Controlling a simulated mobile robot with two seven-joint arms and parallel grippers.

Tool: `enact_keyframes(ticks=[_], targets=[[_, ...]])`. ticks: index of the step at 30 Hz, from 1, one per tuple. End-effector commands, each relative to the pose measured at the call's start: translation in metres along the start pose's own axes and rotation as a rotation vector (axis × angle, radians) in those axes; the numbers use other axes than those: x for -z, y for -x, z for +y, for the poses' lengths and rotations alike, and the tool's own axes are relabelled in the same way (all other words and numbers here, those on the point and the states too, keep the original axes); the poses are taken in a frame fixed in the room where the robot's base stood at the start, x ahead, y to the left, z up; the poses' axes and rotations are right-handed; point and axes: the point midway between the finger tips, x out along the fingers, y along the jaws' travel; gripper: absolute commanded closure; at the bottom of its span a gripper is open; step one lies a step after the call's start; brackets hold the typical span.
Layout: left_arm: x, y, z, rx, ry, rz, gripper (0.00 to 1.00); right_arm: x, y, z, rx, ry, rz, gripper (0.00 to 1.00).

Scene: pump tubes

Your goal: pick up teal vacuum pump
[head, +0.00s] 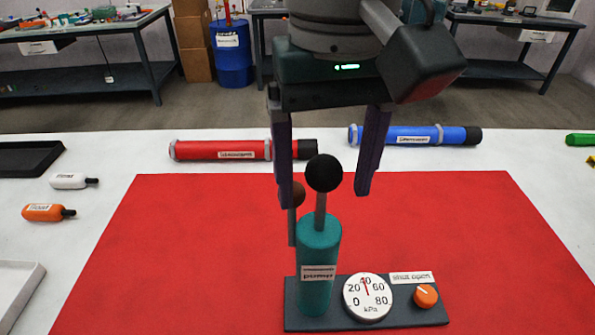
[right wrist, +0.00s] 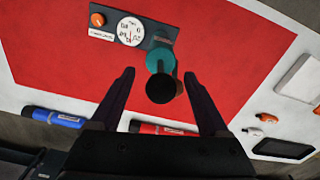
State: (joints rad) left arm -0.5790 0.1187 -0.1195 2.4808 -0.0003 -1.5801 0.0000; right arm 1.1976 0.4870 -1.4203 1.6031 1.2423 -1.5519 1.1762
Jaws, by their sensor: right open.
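The teal vacuum pump (head: 319,262) stands upright on a dark base (head: 400,315) on the red mat (head: 200,250). It has a rod topped by a black ball knob (head: 324,173), and a brown knob (head: 298,194) beside it. A round gauge (head: 367,297) and an orange dial (head: 425,296) sit on the base. My right gripper (head: 325,192) is open above the pump, its fingers on either side of the black knob. In the right wrist view the black knob (right wrist: 161,89) shows between the open fingers, with the teal body (right wrist: 160,60) behind it. My left gripper is not in view.
A red tube (head: 220,150) and a blue tube (head: 405,135) lie behind the mat. A white bottle (head: 70,181) and an orange bottle (head: 45,212) lie at left, near a black tray (head: 25,158) and a white tray (head: 15,290). The mat right of the pump is clear.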

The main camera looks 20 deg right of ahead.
Motion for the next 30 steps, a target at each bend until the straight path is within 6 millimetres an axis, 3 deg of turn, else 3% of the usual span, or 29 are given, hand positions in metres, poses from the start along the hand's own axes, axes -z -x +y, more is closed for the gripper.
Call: enact_keyframes(ticks=[9, 17, 30], targets=[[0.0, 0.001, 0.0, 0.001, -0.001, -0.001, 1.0, 0.002, -0.044, -0.001, -0.002, 0.002, -0.001, 0.21], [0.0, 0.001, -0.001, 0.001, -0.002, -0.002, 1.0, 0.002, -0.047, -0.001, -0.001, 0.002, 0.0, 0.21], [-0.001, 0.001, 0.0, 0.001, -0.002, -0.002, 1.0, 0.002, -0.046, -0.001, -0.001, 0.002, 0.001, 0.71]])
